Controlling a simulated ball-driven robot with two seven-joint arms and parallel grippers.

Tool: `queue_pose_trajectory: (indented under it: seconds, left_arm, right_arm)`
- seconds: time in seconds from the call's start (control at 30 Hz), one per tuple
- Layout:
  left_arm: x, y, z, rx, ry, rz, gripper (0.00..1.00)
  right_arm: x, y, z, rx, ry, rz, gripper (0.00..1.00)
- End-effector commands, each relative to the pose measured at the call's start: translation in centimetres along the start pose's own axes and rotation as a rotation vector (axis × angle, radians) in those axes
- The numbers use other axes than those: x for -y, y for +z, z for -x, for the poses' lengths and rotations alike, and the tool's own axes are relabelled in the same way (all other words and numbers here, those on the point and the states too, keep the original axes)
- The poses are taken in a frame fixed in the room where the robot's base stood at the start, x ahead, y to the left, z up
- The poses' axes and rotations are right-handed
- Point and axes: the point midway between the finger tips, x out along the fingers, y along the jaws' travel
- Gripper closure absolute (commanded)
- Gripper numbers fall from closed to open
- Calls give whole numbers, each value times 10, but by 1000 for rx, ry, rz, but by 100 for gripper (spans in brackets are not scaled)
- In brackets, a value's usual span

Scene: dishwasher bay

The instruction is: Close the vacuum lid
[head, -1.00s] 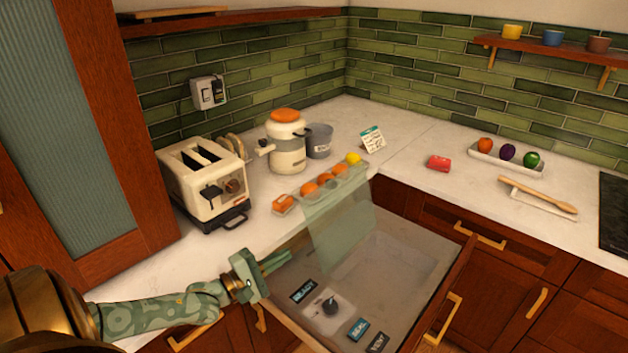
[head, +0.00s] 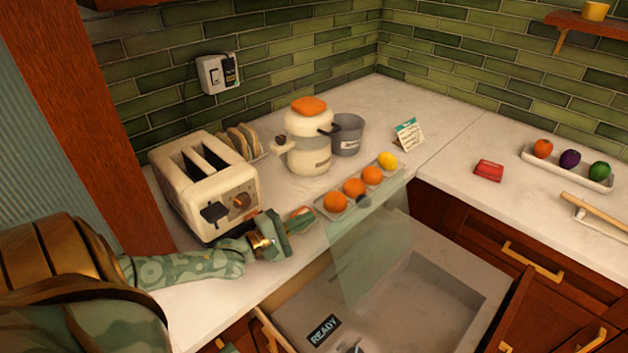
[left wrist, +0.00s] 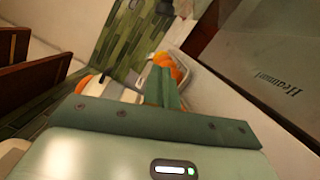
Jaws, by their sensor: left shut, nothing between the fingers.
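The vacuum lid (head: 368,250), a clear greenish glass panel, stands raised at the back edge of an open drawer (head: 445,285) with a pale inside. My left gripper (head: 305,222) is shut and empty, above the counter's front edge, to the left of the lid and apart from it in the head view. In the left wrist view its closed fingers (left wrist: 163,88) point toward oranges. A dark see-through panel with lettering (left wrist: 272,72) is at the right there; I cannot tell whether it is the lid. A READY label (head: 323,330) shows in the drawer.
A tray of oranges (head: 354,187) and a lemon (head: 388,161) lies just behind the lid. A toaster (head: 205,185) stands close behind my left forearm.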

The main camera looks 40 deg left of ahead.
Motion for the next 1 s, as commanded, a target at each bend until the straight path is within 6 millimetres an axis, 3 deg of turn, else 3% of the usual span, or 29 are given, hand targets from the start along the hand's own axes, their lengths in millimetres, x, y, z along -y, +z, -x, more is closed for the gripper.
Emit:
queue_pose_trajectory:
  seconds: [0.4,0.63,1.0]
  left_arm:
    - [0,2,-86,1,4,3,100]
    - [-2,33,-90,1,2,3,100]
    - [0,39,-92,0,1,0,100]
  right_arm:
    - [-3,7,-13,12,3,1,100]
    - [-3,1,-2,2,4,0,100]
    - [3,-1,-1,-1,-3,-3,100]
